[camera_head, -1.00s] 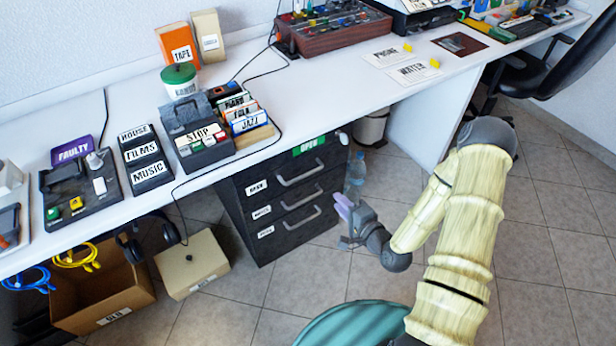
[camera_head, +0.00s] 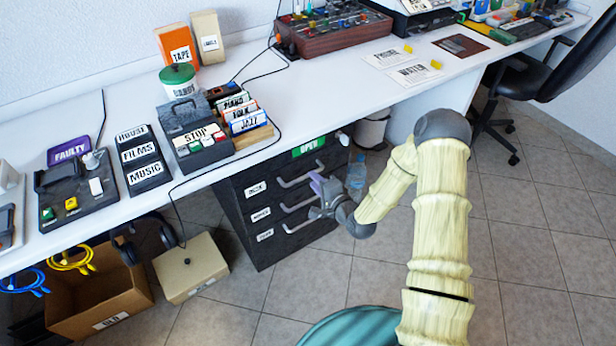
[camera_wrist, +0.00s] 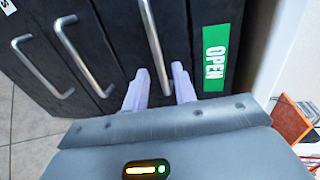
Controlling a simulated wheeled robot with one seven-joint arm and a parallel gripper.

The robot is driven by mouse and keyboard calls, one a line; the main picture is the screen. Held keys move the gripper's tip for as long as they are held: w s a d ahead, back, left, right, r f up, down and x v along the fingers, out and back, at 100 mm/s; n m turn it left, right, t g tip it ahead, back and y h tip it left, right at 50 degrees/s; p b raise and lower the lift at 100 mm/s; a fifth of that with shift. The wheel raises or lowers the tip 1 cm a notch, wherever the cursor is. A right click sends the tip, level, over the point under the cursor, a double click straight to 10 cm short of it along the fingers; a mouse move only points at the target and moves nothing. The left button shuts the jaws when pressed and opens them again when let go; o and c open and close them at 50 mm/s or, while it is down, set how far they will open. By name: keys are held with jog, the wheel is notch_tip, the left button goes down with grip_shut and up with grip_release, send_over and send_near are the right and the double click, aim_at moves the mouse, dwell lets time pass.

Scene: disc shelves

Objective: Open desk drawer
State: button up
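A dark drawer unit (camera_head: 262,191) stands under the white desk, with three drawers one above another, each with a silver bar handle and a white label. The drawers look closed. The top handle (camera_head: 301,176) also shows in the wrist view (camera_wrist: 154,45). A green OPEN sign (camera_head: 308,147) is fixed above the top drawer and shows in the wrist view (camera_wrist: 214,58). My gripper (camera_head: 318,186) is in front of the drawers at the right. In the wrist view its two pale purple fingers (camera_wrist: 160,86) are apart and point at the top handle's end. Contact cannot be told.
The white desk (camera_head: 330,95) runs above the drawers, its edge close over my gripper. A blue bottle (camera_head: 356,172) stands on the floor right of the unit. A beige box (camera_head: 190,266) and an open cardboard box (camera_head: 100,295) sit at left. The tiled floor in front is clear.

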jog(key=x, duration=0.4)
jog(key=shift+w+a+f+b, duration=0.1)
jog(key=shift+w+a+b, duration=0.1)
jog(key=shift+w+b, duration=0.15)
grip_shut()
